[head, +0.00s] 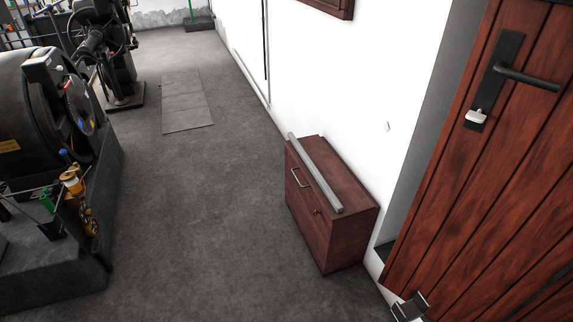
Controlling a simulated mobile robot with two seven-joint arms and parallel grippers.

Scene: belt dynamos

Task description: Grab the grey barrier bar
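The grey barrier bar (316,175) is a long, straight, light grey bar. It lies lengthwise on top of a dark red wooden cabinet (331,229) against the white wall. Its far end reaches the cabinet's back left edge and its near end lies by the front edge. Nothing is holding it.
A wooden door (490,150) with a black handle stands at the right, with a metal bracket (409,307) near its bottom. Dark machinery (50,110) on a plinth fills the left. The grey floor (200,210) between is clear, apart from a flat panel (184,101).

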